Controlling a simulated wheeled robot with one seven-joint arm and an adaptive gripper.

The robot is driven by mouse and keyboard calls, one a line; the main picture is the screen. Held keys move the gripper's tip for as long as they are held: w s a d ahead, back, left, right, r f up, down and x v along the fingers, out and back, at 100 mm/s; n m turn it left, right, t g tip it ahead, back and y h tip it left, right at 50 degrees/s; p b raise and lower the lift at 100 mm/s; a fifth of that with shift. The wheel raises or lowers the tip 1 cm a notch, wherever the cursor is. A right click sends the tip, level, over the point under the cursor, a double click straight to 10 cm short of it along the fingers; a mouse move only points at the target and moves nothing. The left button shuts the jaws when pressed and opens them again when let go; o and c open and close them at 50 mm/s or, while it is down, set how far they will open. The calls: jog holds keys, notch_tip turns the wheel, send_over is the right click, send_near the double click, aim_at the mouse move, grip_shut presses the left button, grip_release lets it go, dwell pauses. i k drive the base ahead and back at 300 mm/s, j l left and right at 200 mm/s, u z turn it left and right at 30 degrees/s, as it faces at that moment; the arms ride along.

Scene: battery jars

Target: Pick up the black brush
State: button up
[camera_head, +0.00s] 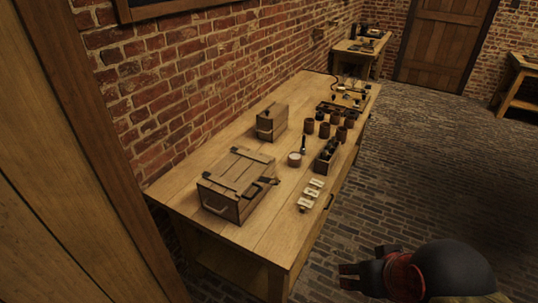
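The wooden workbench (185,192) runs along the brick wall. A small dark brush-like thing (266,182) lies on the right edge of the wooden crate's lid. Another thin black thing (303,144) is on the bench beside a small round pale-topped pot (294,160). Both are too small for me to tell surely which is the black brush. My gripper (347,277) is at the bottom right, low over the brick floor and well clear of the bench. Its fingers look apart, with nothing between them.
The slatted crate (236,168) and a smaller wooden box (271,121) stand on the bench. Several brown jars (324,130), a box of dark things (327,154) and pale pieces (311,193) stand near its right edge. The floor (440,155) right of the bench is clear.

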aim_at(303, 149)
jog(key=i+l+u, duration=0.1)
jog(key=u, duration=0.3)
jog(key=i+l+u, duration=0.15)
jog(key=u, duration=0.25)
jog(key=i+l+u, duration=0.2)
jog(key=i+l, duration=0.15)
jog(key=l, duration=0.3)
jog(key=i+l+u, duration=0.2)
jog(key=i+l, duration=0.15)
jog(key=l, duration=0.3)
jog(key=i+l+u, duration=0.1)
jog(key=l, duration=0.25)
jog(key=i+l+u, duration=0.1)
jog(key=l, duration=0.3)
jog(key=i+l, duration=0.15)
jog(key=l, duration=0.2)
jog(key=i+l, duration=0.15)
jog(key=l, duration=0.2)
jog(key=i+l, duration=0.15)
jog(key=l, duration=0.2)
